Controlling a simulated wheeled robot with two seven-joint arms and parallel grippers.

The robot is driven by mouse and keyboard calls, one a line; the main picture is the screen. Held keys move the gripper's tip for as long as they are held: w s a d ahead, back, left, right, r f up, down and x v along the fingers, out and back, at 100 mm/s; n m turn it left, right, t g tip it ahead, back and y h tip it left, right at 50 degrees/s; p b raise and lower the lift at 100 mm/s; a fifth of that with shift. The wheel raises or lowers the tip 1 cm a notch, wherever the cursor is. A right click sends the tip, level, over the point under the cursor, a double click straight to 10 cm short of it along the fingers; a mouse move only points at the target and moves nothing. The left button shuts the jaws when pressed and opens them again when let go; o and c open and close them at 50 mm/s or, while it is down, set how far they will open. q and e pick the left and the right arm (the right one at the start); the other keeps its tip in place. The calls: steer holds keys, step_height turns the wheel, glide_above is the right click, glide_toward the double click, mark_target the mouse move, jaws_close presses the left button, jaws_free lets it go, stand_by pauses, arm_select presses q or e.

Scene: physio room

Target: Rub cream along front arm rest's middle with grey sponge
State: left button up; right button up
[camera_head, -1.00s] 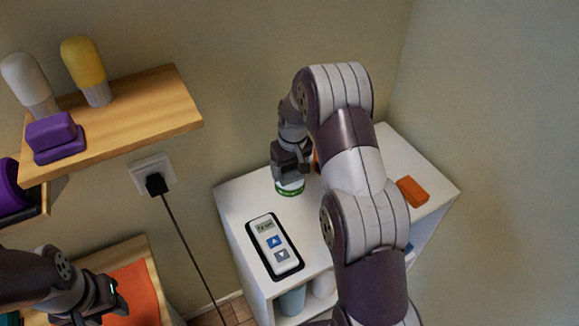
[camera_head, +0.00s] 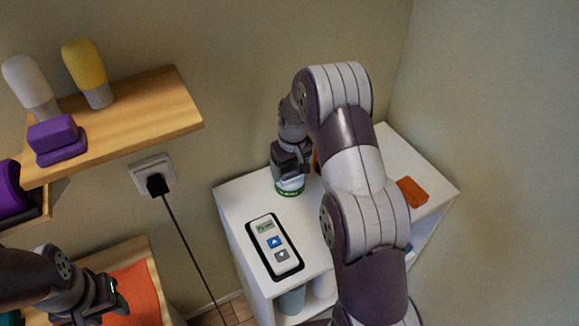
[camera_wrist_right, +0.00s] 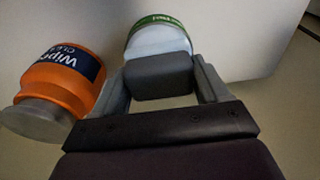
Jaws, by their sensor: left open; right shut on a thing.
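My right gripper (camera_head: 291,168) is shut on the grey sponge (camera_wrist_right: 163,78), a dark grey block between its fingers in the right wrist view. The sponge is right at a round tub with a green rim, likely the cream (camera_head: 290,189), on the white cabinet; the tub also shows in the right wrist view (camera_wrist_right: 158,42). I cannot tell whether the sponge touches the cream. My left gripper (camera_head: 112,292) is open and empty at the lower left, above an orange pad (camera_head: 138,285). I cannot tell whether this pad is part of an arm rest.
The white cabinet (camera_head: 235,205) carries a handheld device (camera_head: 274,246) and an orange block (camera_head: 412,192). An orange wipes container (camera_wrist_right: 62,83) stands beside the tub. A wooden shelf (camera_head: 160,105) with two bulb-shaped items and a purple block juts from the wall above a plugged-in cable.

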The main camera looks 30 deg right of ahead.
mark_target(290, 166)
step_height(290, 166, up, 7)
steer(key=p, duration=0.5)
steer(key=shift+f, duration=0.1)
steer(key=shift+f, duration=0.1)
stand_by(0.3)
